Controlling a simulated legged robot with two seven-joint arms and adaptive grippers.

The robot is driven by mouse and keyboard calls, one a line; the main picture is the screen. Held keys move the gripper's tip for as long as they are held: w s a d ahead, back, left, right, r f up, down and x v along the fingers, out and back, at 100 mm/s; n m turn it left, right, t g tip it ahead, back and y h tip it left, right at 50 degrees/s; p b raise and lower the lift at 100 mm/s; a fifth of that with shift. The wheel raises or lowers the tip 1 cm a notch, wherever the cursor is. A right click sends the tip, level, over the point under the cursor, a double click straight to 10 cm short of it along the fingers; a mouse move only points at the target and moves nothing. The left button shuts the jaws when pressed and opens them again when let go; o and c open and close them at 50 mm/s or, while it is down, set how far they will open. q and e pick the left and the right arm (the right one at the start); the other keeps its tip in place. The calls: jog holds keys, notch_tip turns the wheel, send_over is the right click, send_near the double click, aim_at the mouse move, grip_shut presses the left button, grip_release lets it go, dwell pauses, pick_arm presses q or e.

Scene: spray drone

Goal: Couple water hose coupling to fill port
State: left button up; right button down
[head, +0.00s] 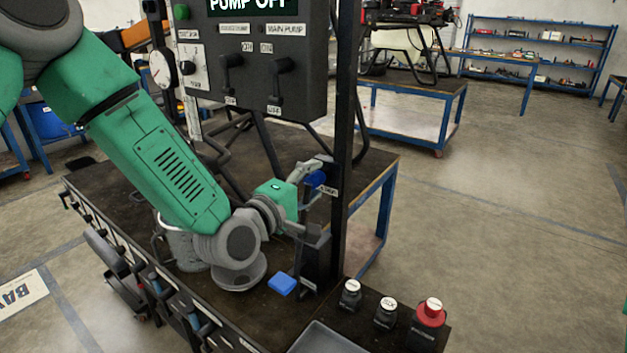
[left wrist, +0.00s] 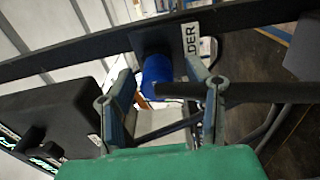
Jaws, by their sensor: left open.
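A blue cylindrical piece (head: 316,178), which looks like the hose coupling, sits at a labelled plate on the dark upright post. It also shows in the left wrist view (left wrist: 157,72), in front of the dark plate. My left gripper (head: 312,184) is open, with its fingers on either side of the blue piece. I cannot tell whether they touch it. The drone (head: 408,14) stands on a blue-framed table at the back, partly cut off. I cannot make out the fill port. My right gripper is not in view.
A control panel (head: 268,65) reading "PUMP OFF" hangs above the dark bench. The post (head: 346,120) stands close to my gripper. A blue block (head: 282,284) and a red-topped button (head: 430,312) are at the front. The floor on the right is clear.

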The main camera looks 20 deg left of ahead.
aim_at(308, 184)
pick_arm(q)
jog(key=shift+d+r, duration=0.1)
jog(key=shift+d, duration=0.2)
jog(key=shift+c, duration=0.4)
jog(key=shift+a, duration=0.1)
grip_shut()
jog(key=shift+v, duration=3)
